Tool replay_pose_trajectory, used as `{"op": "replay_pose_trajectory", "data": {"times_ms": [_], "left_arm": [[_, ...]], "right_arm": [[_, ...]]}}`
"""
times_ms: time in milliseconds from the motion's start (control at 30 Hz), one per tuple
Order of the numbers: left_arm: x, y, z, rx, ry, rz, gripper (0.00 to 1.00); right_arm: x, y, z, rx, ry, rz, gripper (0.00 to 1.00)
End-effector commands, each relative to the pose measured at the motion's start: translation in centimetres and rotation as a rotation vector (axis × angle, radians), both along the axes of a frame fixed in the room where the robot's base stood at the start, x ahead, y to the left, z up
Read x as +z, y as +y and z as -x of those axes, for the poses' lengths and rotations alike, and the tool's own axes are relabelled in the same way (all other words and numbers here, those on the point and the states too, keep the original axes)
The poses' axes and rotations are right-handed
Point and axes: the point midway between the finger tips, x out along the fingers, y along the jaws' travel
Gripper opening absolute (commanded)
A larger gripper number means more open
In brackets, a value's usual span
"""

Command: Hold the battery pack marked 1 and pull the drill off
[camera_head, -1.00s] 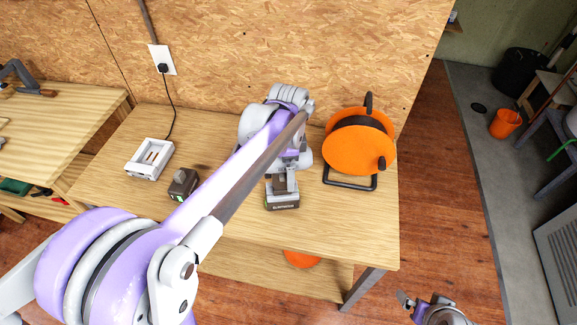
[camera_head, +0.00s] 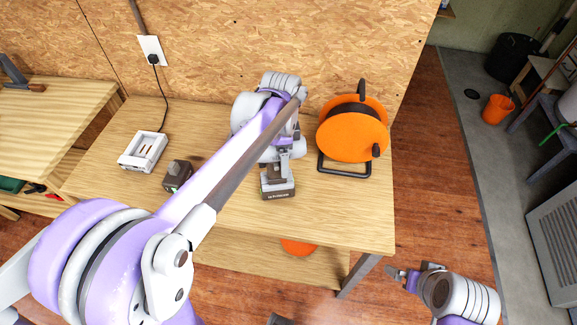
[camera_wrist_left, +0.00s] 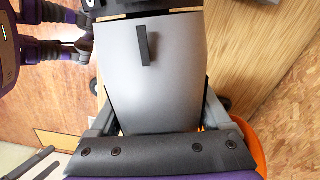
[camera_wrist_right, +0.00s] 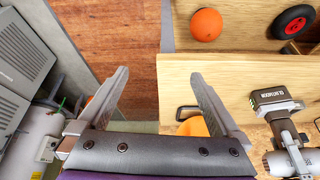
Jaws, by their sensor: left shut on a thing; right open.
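The drill (camera_head: 283,173) stands upright on the table with its battery pack (camera_head: 279,192) at the bottom. My left arm hides much of its upper part. In the right wrist view the battery pack (camera_wrist_right: 270,97) shows lettering; I cannot read a 1 on it. My left gripper (camera_head: 278,152) is shut on the drill, whose grey body (camera_wrist_left: 160,75) with a dark bar fills the space between the fingers in the left wrist view. My right gripper (camera_head: 408,278) is open and empty, beyond the table's front right corner; its spread fingers (camera_wrist_right: 160,80) show in the right wrist view.
An orange cable reel (camera_head: 352,135) stands just right of the drill. A dark loose battery (camera_head: 177,176) and a white charger (camera_head: 143,152) lie to the left. The table's (camera_head: 340,215) front right is clear. An orange ball (camera_wrist_right: 206,24) shows in the right wrist view.

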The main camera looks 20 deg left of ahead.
Motion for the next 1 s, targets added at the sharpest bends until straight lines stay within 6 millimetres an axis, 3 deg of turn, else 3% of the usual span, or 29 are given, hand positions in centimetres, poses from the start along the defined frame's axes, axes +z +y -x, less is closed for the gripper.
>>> {"op": "replay_pose_trajectory", "data": {"times_ms": [467,700,1000], "left_arm": [[0.1,0.0,0.0,0.0,0.001,-0.001,0.0],[0.1,0.0,0.0,0.0,0.001,-0.001,0.0],[0.1,0.0,0.0,0.0,0.0,0.0,0.0]], "right_arm": [[2.2,12.5,-9.2,0.672,0.112,-0.197,1.0],[1.7,19.6,-13.0,1.038,0.071,-0.34,1.0],[-0.2,28.2,-16.0,1.486,-0.091,-0.551,1.0]]}}
